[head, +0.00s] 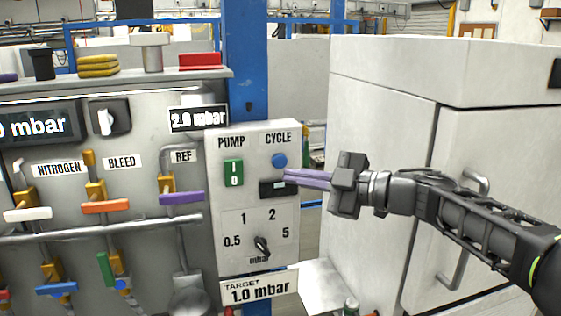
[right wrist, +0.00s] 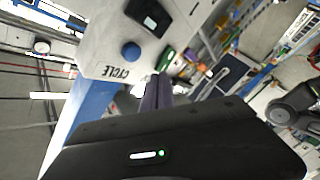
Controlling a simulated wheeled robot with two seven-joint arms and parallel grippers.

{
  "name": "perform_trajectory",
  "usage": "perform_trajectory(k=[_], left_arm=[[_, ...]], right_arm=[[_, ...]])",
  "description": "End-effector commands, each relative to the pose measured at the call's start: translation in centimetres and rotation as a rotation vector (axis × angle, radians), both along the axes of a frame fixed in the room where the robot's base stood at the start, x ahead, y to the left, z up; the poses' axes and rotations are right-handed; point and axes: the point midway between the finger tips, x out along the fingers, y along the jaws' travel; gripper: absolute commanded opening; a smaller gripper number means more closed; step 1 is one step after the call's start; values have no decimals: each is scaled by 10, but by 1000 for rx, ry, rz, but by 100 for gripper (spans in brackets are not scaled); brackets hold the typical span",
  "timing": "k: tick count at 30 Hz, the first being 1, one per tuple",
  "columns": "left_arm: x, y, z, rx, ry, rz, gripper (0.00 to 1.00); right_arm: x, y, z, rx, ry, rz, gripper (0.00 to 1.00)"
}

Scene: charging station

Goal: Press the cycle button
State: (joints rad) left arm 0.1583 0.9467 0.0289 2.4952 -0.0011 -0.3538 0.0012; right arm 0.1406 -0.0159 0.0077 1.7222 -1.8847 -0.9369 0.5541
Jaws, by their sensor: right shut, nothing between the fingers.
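The blue round cycle button (head: 279,160) is on the pale control box (head: 222,200), under the word CYCLE. It also shows in the right wrist view (right wrist: 131,51), above and left of the fingers. My right gripper (head: 286,176) comes in from the right with its purple fingers shut and empty. In the head view its fingertips are just below and right of the button, over the edge of a small dark display (head: 271,188). I cannot tell whether the fingertips touch the box; the button itself is uncovered. My left gripper is not in view.
A green pump switch (head: 233,173) is left of the button, and a black rotary knob (head: 262,246) is below. Valves with coloured handles, such as a purple one (head: 182,198), fill the panel at left. A large pale cabinet (head: 380,130) stands behind my right arm.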

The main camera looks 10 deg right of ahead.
Motion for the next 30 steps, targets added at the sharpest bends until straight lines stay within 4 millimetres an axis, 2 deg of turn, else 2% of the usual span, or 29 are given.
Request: perform_trajectory(k=[3, 10, 30], left_arm=[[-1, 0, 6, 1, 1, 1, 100], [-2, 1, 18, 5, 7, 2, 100], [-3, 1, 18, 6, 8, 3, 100]], right_arm=[[16, 2, 2, 1, 2, 1, 0], [36, 3, 2, 1, 2, 1, 0], [39, 3, 0, 1, 0, 1, 0]])
